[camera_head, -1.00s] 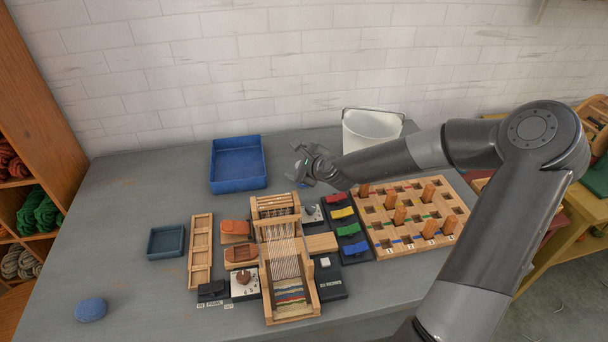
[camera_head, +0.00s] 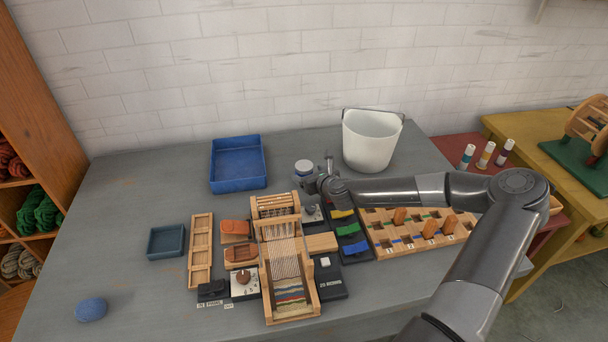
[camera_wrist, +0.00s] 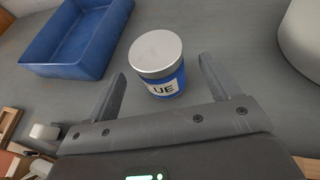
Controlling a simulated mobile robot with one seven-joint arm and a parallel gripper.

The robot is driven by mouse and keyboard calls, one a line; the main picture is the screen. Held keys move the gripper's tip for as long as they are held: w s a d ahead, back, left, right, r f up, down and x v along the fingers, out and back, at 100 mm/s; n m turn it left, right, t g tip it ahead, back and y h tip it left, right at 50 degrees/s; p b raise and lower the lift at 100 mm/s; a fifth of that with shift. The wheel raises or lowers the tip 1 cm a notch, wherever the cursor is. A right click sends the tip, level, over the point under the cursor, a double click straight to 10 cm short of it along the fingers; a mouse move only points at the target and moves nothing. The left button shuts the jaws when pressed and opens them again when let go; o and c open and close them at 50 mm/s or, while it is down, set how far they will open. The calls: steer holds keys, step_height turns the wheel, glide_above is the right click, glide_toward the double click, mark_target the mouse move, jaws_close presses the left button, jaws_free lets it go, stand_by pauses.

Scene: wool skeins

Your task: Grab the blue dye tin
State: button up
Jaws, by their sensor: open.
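The blue dye tin (camera_wrist: 163,66) has a grey-white lid and a blue side with a white label reading "UE" in the wrist view. It stands upright on the grey table. In the head view the tin (camera_head: 304,169) is behind the loom, between the blue tray and the white bucket. My gripper (camera_wrist: 161,80) is open, with a finger on either side of the tin's near part and a gap to each. In the head view my gripper (camera_head: 318,174) is beside the tin, partly hidden by my own wrist.
A blue tray (camera_head: 238,185) stands left of the tin and a white bucket (camera_head: 368,148) to the right. The wooden loom (camera_head: 312,300) and a panel of coloured levers (camera_head: 352,232) lie in front. A peg board (camera_head: 455,250) is partly behind my arm. Bare table surrounds the tin.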

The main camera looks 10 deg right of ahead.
steer(key=shift+x, duration=3.05)
steer(key=shift+s+f, duration=0.1)
steer(key=shift+f, duration=0.1)
steer(key=shift+c, duration=0.2)
steer(key=c, duration=1)
steer(key=shift+c, duration=0.6)
steer(key=shift+r, duration=0.15)
